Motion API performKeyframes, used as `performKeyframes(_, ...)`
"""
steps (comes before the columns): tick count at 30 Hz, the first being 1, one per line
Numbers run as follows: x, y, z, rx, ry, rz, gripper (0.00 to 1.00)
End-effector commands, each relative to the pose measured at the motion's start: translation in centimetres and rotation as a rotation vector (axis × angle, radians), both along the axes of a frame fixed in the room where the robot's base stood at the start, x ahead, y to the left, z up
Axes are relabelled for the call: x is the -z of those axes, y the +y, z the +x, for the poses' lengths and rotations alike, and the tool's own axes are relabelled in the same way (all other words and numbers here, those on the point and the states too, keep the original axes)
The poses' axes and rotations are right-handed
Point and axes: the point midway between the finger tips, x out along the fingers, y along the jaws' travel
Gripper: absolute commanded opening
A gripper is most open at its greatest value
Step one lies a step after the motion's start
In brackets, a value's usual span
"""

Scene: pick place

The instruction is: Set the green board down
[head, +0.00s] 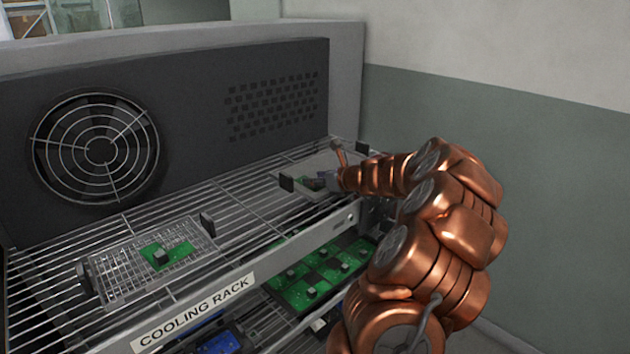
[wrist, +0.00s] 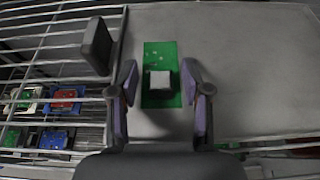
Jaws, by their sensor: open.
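The green board (wrist: 161,57), with a pale square block on it, lies flat on a grey plate (wrist: 252,70) in the wrist view. My gripper (wrist: 160,88) is open, with one finger on each side of the board and a gap visible between each finger and the board. In the head view my gripper (head: 322,180) is at the right end of the cooling rack, over the plate there.
Another green board (head: 166,254) sits on a mesh tray (head: 120,283) at the left of the cooling rack (head: 250,232). Dark upright tabs (head: 287,183) stand at the plate's edges. Several green boards (head: 320,275) lie on a lower level. A fan panel (head: 190,130) stands behind.

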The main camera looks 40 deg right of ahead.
Motion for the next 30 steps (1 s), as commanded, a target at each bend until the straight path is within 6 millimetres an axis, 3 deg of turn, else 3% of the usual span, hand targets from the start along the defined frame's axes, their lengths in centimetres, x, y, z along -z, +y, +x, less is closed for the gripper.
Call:
performKeyframes(18,-3.9,0.1,-9.1,0.004,-0.002,-0.002,0.48)
performKeyframes(30,-4.5,0.2,-10.7,0.001,-0.001,0.001,0.48)
